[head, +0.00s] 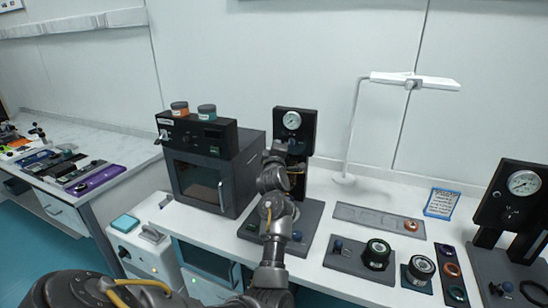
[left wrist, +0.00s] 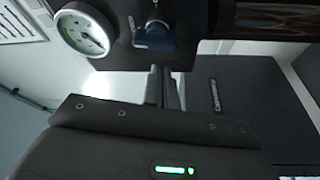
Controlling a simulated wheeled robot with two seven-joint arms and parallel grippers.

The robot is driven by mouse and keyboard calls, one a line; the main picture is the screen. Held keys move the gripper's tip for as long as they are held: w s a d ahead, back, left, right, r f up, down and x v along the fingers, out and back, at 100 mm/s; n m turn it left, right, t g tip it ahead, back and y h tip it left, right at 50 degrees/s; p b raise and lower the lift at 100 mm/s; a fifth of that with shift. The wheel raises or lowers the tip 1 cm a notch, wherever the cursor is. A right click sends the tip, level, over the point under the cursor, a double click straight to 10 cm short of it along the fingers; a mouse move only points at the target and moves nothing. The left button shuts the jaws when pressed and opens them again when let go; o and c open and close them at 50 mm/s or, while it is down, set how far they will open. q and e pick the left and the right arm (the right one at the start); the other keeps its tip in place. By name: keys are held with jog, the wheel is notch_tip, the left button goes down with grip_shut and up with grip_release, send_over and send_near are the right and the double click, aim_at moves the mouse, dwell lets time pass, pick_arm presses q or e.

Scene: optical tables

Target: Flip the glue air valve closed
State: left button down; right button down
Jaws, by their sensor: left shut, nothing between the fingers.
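The black glue station panel with a round white gauge (head: 292,120) stands at the back of the table, right of the oven. In the left wrist view the gauge (left wrist: 84,33) is at upper left. The blue valve handle (left wrist: 155,37) sits on the dark panel to its right. I cannot tell whether the valve is open or closed. My left gripper (left wrist: 163,76) is shut and empty, its fingertips just below the valve handle in that view; I cannot tell if they touch. In the head view my left arm covers part of the station. My right gripper is out of view.
A black oven (head: 205,165) with two small jars on top stands left of the station. To the right are a white lamp (head: 415,81), dark trays with round parts, and a second gauge panel (head: 522,185). Another table (head: 100,145) stands at far left.

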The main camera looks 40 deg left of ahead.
pick_arm(q)
jog(key=s+a+r+b+v, duration=0.1)
jog(key=b+v, duration=0.1)
jog(key=v, duration=0.7)
jog(key=shift+s+f+b, duration=0.2)
jog(key=shift+s+b, duration=0.1)
jog(key=shift+b, duration=0.1)
jog(key=shift+d, duration=0.1)
